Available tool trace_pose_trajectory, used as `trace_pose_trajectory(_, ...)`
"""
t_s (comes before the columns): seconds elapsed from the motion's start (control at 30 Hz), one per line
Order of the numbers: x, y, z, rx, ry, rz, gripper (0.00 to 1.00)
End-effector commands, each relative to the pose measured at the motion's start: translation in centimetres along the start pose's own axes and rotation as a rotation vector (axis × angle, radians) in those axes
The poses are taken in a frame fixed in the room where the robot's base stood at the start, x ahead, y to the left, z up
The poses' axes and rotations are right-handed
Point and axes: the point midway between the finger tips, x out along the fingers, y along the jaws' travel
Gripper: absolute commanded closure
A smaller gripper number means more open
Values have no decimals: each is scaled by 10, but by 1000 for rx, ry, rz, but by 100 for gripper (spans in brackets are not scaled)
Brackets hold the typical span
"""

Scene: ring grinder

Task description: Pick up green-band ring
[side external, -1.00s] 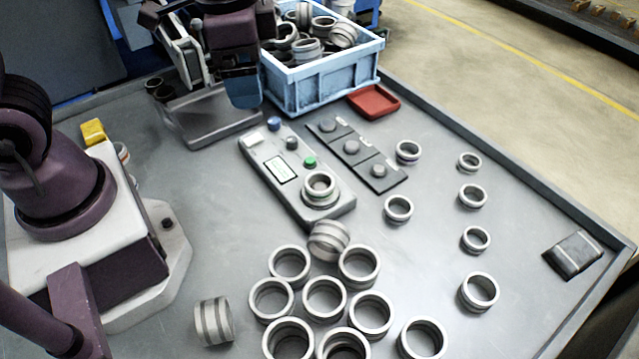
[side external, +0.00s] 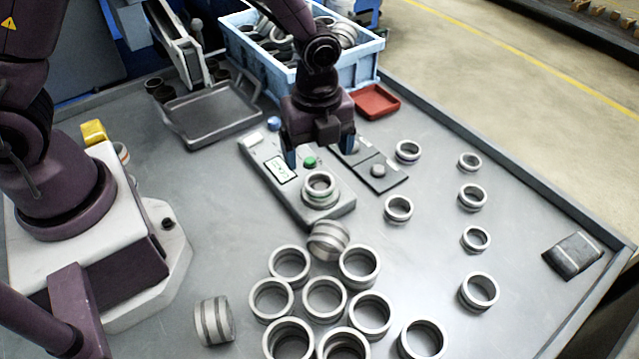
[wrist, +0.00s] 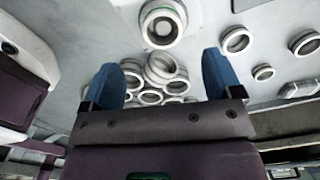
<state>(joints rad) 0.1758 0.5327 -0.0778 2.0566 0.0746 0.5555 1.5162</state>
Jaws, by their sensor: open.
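The green-band ring (side external: 319,184) sits on the round seat at the front end of the grey gauge box (side external: 262,158). In the wrist view the ring (wrist: 162,22) is at the top centre, with a thin green edge around it. My gripper (side external: 319,152) hangs over the gauge box, behind and above the ring. Its blue fingers are apart, with nothing between them. In the wrist view my gripper (wrist: 158,68) is open, and the ring lies beyond the fingertips.
Several plain rings (side external: 325,298) stand close together in front of the gauge box, one tilted ring (side external: 328,240) near it. More rings are spread to the right. A blue crate (side external: 365,62) of rings, a red tray (side external: 374,101) and a grey tray (side external: 212,115) lie behind.

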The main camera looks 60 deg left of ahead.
Motion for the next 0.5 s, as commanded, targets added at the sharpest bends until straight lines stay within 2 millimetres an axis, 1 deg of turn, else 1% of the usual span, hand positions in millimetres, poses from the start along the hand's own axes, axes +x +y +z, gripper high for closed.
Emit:
trace_pose_trajectory(0.03,8,0,0,-1,0,4,15)
trace_pose_trajectory(0.1,15,0,0,-1,0,2,15)
trace_pose_trajectory(0.27,25,0,0,-2,0,1,15)
trace_pose_trajectory(0.5,60,-3,1,-2,0,4,15)
